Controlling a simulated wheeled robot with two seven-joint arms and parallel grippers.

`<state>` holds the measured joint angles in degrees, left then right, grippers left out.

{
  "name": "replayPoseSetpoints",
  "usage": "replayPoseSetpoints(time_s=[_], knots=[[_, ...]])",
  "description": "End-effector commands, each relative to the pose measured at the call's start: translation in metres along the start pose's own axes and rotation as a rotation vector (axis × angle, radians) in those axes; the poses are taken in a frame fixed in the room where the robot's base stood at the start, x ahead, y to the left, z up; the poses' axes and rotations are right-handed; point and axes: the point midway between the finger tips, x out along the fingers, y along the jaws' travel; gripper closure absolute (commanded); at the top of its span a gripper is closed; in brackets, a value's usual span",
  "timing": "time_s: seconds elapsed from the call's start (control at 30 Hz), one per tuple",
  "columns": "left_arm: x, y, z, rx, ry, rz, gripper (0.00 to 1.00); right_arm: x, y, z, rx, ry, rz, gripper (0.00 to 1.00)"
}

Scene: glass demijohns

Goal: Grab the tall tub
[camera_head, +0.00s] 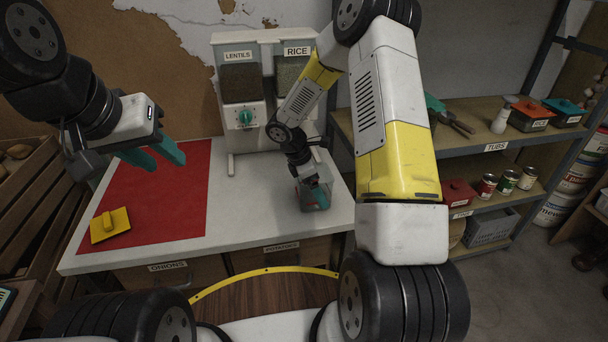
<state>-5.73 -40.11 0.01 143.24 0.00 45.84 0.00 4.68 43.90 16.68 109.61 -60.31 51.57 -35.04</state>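A clear, see-through tub (309,203) stands on the white table near the front of the dispenser. I take it to be the tall tub. My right gripper (320,196) is down at the tub, with teal finger parts showing against its clear wall. Whether the fingers are around it, inside it or pressing on it I cannot tell. My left gripper (158,160) is open and empty, with its two teal fingers apart above the red mat.
The red mat (160,205) covers the table's left side and bears a yellow lid with a handle (110,225). A dispenser (240,115) labelled LENTILS and RICE stands at the back. Shelves (470,140) with red and teal-lidded tubs and cans stand at the right. Wooden crates (28,200) are at the left.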

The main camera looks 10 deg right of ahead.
Motion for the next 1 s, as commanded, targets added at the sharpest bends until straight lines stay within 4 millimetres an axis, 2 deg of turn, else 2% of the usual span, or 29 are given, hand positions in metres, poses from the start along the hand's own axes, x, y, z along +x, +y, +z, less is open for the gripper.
replayPoseSetpoints(time_s=[0.1, 0.3, 0.37, 0.73, 1.0], knots=[[0.0, 0.0, 0.0, 0.0, 0.0, 0.0, 0.64, 0.0, 0.0, 0.0, 0.0, 0.0, 0.0, 0.02], [0.0, 0.0, 0.0, 0.0, 0.0, 0.0, 0.64, 0.0, 0.0, 0.0, 0.0, 0.0, 0.0, 0.41], [0.0, 0.0, 0.0, 0.0, 0.0, 0.0, 0.64, -0.001, 0.0, 0.0, 0.0, 0.0, 0.0, 0.5], [0.0, 0.0, 0.0, 0.0, 0.0, 0.0, 0.64, -0.006, 0.001, 0.003, 0.001, -0.001, 0.001, 0.5], [0.0, 0.0, 0.0, 0.0, 0.0, 0.0, 0.64, -0.037, -0.002, 0.012, -0.002, -0.001, 0.001, 0.5]])
